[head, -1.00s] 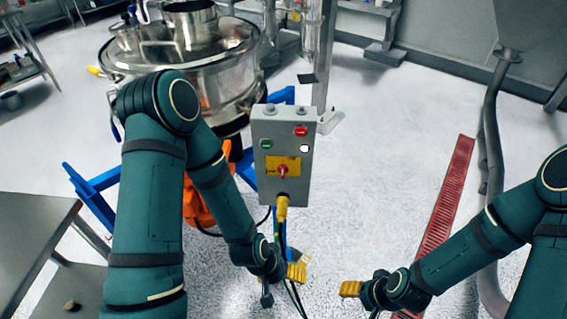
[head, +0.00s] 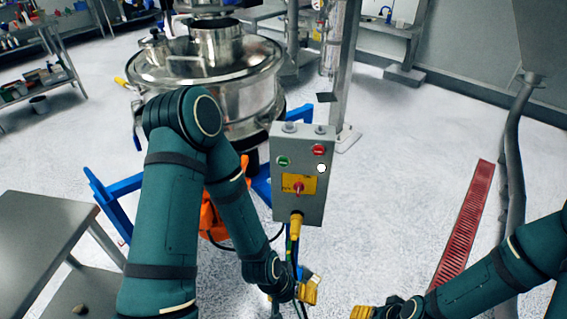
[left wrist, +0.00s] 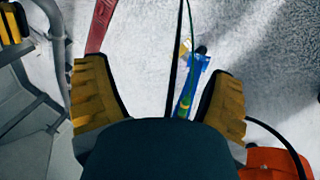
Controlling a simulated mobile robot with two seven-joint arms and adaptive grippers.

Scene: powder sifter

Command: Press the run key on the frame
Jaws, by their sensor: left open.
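A grey control box (head: 312,207) stands on the sifter's frame in the middle of the head view. Its face carries a green key (head: 283,161), a red key (head: 319,150), a white round spot (head: 322,168) and a red knob on a yellow plate (head: 312,187). I cannot read any labels. My left gripper (head: 308,292) is below the box, apart from its keys. In the left wrist view its two yellow-padded fingers (left wrist: 160,100) are spread, with cables visible between and beyond them. My right gripper (head: 362,312) is at the bottom edge, right of the left one, partly cut off.
The steel sifter (head: 215,75) stands behind my left arm, on a blue frame (head: 122,190). A yellow plug (head: 296,227) and cables hang under the box. A steel table (head: 35,225) is at left. A red floor grate (head: 465,225) lies at right.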

